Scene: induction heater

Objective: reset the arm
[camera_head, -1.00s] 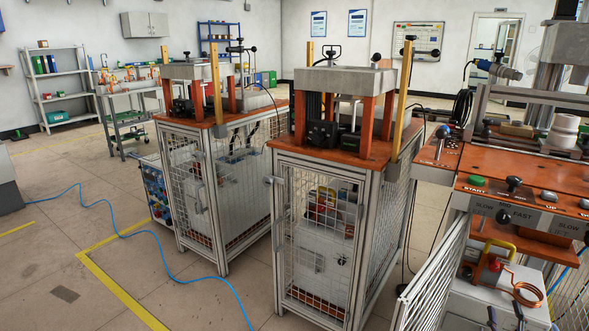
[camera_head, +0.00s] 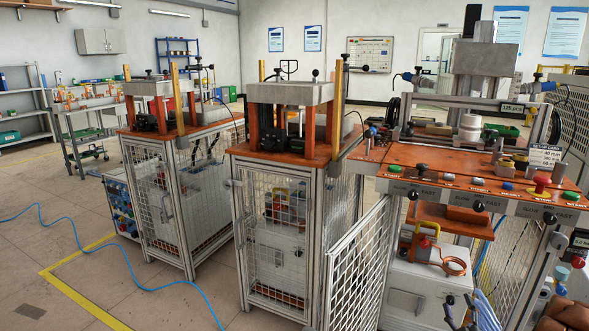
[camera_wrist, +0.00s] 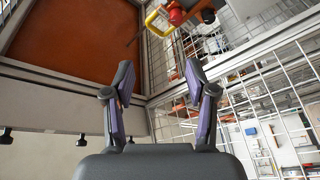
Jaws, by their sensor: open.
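My gripper (camera_wrist: 158,76) shows in the wrist view with its two dark, purple-sided fingers spread apart. Nothing is between the fingertips. It is in front of the induction heater station, near wire-mesh panels and below an orange-brown panel (camera_wrist: 80,35). A yellow handle (camera_wrist: 153,20) and a red part (camera_wrist: 177,14) are beyond the fingertips at the top. In the head view, dark finger-like parts show low at the right, but their gap is hard to read there.
The control bench (camera_head: 400,155) with buttons stands at the right. An open mesh door (camera_head: 358,265) juts out below it, near a white box (camera_head: 405,285) with a copper coil (camera_head: 455,266). Two caged stations (camera_head: 275,225) (camera_head: 165,200) stand left.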

